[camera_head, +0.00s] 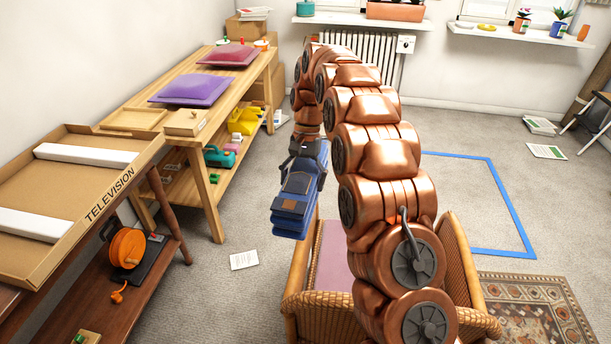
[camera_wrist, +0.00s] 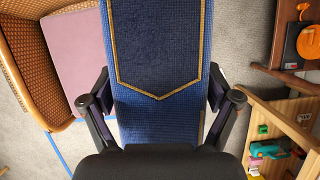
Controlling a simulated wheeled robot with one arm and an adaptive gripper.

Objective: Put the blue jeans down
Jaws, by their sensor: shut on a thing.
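The blue jeans (camera_head: 297,200) are a folded dark blue bundle with tan stitching. My gripper (camera_head: 308,150) is shut on them and holds them in the air, hanging down, left of the wicker chair and right of the wooden shelf bench. In the wrist view the jeans (camera_wrist: 158,75) fill the middle between the two fingers of my gripper (camera_wrist: 160,105). A blue rectangle outline (camera_head: 505,200) is marked on the carpet to the right, behind my arm, which hides its left part.
A wicker chair (camera_head: 460,260) with a pink cushion stands in front. A cardboard television box (camera_head: 70,185) lies front left. A patterned rug (camera_head: 535,310) lies front right. The carpet inside the outline looks clear where visible.

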